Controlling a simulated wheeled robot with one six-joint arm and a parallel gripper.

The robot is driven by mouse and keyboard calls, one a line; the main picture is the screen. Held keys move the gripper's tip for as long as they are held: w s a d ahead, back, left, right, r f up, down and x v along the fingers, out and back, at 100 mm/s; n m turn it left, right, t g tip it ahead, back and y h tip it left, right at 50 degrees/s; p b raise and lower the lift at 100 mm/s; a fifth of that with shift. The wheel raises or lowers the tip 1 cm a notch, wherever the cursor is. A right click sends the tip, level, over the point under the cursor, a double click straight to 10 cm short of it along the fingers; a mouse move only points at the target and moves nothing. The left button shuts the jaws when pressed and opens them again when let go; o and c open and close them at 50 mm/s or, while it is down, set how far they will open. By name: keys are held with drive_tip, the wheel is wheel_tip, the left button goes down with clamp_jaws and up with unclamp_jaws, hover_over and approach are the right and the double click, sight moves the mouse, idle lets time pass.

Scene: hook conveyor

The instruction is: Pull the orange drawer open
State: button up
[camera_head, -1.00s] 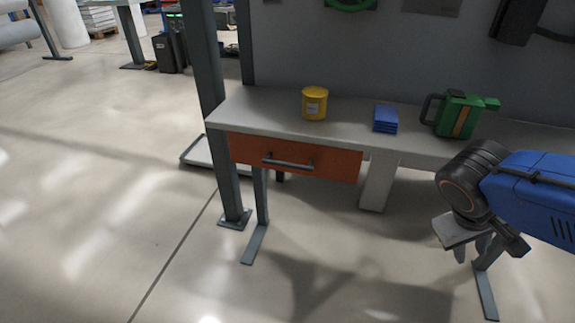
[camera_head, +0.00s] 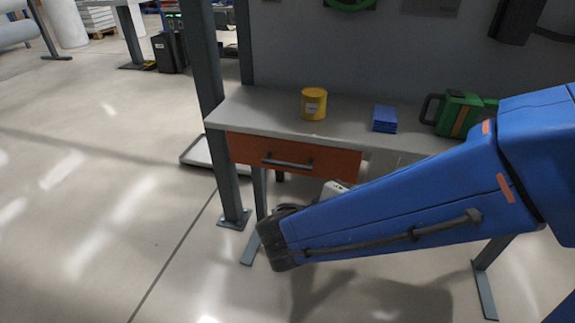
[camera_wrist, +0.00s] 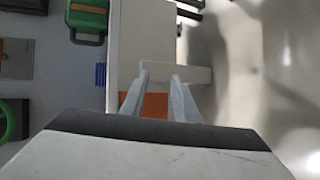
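The orange drawer (camera_head: 335,161) sits under the left end of the workbench and looks closed, its front level with the bench edge. Its dark bar handle (camera_head: 288,164) runs sideways across the front. In the wrist view, part of the orange drawer (camera_wrist: 155,104) shows between and beside my fingers; I cannot make out the handle there. My gripper (camera_wrist: 160,76) has its two grey fingers apart with nothing between them. In the head view my blue arm reaches in from the right, below and in front of the drawer. My fingers are hidden there.
On the bench (camera_head: 250,108) stand a yellow can (camera_head: 314,103), a blue stack (camera_head: 384,119) and a green canister (camera_head: 459,113). A grey post (camera_head: 208,80) rises at the bench's left end. Open floor (camera_head: 90,220) lies to the left.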

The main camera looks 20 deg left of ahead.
drive_tip(key=s+a+n+t+y, duration=0.3)
drive_tip(key=s+a+t, duration=0.1)
drive_tip(key=a, duration=0.7)
drive_tip(key=n+t+y, duration=0.2)
drive_tip(key=n+y, duration=0.1)
drive_tip(key=y, duration=0.1)
approach(286, 167)
drive_tip(key=w, duration=1)
drive_tip(key=shift+w+d+r, duration=0.15)
drive_tip(key=shift+w+r, duration=0.05)
drive_tip(key=shift+w, duration=0.1)
clamp_jaws()
